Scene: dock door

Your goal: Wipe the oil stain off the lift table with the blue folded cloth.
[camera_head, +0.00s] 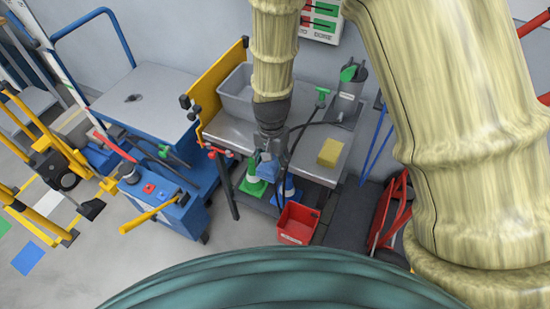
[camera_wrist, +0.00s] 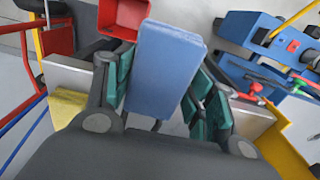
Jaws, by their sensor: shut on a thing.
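My gripper (camera_head: 270,148) is shut on the blue folded cloth (camera_head: 267,168). It holds the cloth over the front edge of the steel bench, above the floor. In the wrist view the cloth (camera_wrist: 166,62) sits between the green-padded fingers of my gripper (camera_wrist: 160,88). The lift table (camera_head: 165,85), with a grey top and blue frame, stands left of the bench. A small dark oil stain (camera_head: 132,98) lies on its top, left of my gripper and well apart from the cloth.
A yellow panel (camera_head: 220,88) stands between lift table and bench. A red bin (camera_head: 297,223) and cones are below. A blue control box (camera_head: 165,205) stands in front.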

